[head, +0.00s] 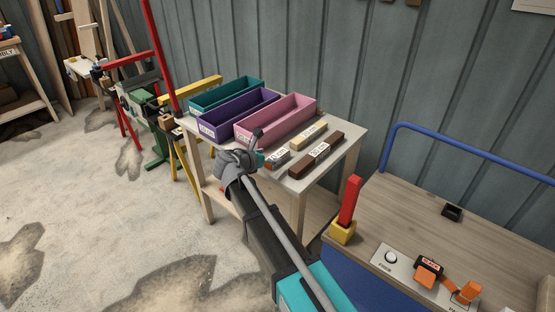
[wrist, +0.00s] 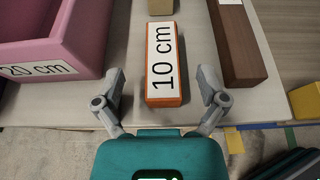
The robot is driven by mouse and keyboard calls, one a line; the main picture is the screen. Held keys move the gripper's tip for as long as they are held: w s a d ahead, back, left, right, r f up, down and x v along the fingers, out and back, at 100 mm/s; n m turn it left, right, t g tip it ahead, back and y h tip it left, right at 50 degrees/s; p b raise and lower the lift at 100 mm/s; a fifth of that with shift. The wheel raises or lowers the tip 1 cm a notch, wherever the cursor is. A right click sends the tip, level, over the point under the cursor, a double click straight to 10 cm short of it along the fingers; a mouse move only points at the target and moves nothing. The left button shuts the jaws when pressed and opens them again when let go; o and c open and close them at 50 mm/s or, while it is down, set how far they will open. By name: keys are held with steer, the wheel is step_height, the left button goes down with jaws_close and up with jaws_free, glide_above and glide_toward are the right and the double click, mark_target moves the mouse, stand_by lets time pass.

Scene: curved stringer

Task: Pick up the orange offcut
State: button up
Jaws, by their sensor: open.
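The orange offcut (wrist: 164,101) is a small block with a white "10 cm" label on top. It lies on the light wooden table and also shows in the head view (head: 277,159), partly hidden by my gripper. My gripper (wrist: 161,76) is open and empty in the wrist view. One finger is on each side of the offcut's near end, with a gap on both sides. In the head view my gripper (head: 259,147) is at the table's near edge, beside the offcut.
A brown block (head: 316,156) and a cream block (head: 309,136) lie near the offcut. Pink (head: 283,118), purple (head: 236,112) and teal (head: 226,95) bins stand to the left and behind. A workbench (head: 465,205) with a blue rail (head: 470,149) stands at right.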

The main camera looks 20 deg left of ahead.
mark_target(280, 153)
steer(key=shift+b+x, duration=0.9)
steer(key=shift+x, duration=1.5)
steer(key=shift+d, duration=0.15)
steer(key=c, duration=1.3)
steer(key=shift+o, duration=0.2)
steer(key=shift+r, duration=0.15)
